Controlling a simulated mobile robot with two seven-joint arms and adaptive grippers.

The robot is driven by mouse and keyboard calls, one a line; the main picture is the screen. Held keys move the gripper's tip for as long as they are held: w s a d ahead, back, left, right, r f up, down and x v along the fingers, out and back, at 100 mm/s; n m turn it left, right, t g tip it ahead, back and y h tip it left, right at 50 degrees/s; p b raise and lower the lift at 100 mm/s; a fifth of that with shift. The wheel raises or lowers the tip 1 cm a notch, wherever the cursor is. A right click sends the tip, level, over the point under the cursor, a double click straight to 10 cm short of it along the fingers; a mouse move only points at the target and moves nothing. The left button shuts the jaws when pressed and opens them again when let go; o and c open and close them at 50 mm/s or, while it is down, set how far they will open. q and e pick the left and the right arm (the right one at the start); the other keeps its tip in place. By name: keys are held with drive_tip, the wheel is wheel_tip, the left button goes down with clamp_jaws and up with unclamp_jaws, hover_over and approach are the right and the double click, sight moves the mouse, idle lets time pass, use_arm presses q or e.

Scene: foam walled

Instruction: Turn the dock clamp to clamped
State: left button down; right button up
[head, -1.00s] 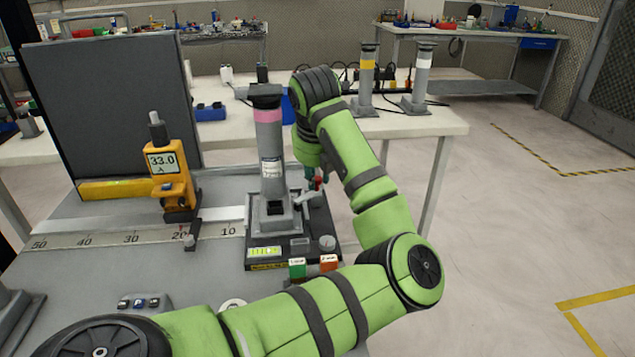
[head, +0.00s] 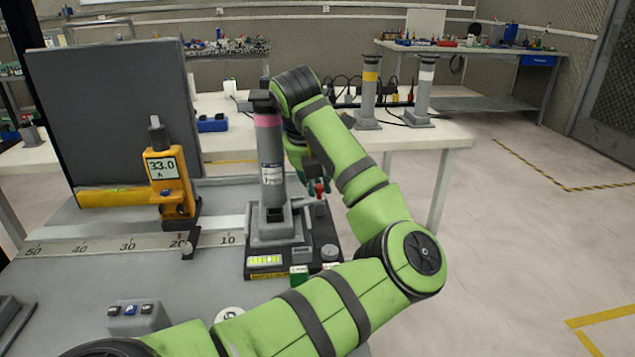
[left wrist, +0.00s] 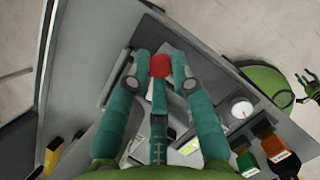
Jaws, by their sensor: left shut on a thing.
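The dock clamp's red knob (head: 319,188) sits at the right of the dock (head: 258,240), beside the foot of a grey post with a pink band (head: 271,160). My left gripper (head: 313,190) reaches down behind the post. In the left wrist view my left gripper (left wrist: 159,72) has its teal fingers shut around the red knob (left wrist: 160,65). The wrist and forearm partly hide the clamp lever in the head view, and its exact angle is hard to read. My right gripper (left wrist: 309,88) shows small at the wrist view's right edge, fingers spread and empty.
An orange gauge (head: 170,180) reading 33.0 stands on a ruled rail (head: 110,245) to the left. A dark panel (head: 110,115) stands behind it. Green (left wrist: 247,164) and orange (left wrist: 278,150) blocks lie near the dock. A white-topped table (head: 430,135) is behind.

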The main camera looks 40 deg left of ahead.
use_arm(q)
drive_tip(key=shift+w+r, duration=0.15)
drive_tip(key=shift+r, duration=0.15)
drive_tip(key=c, duration=1.1)
unclamp_jaws()
drive_tip(key=shift+f, duration=0.15)
drive_tip(key=v, duration=1.2)
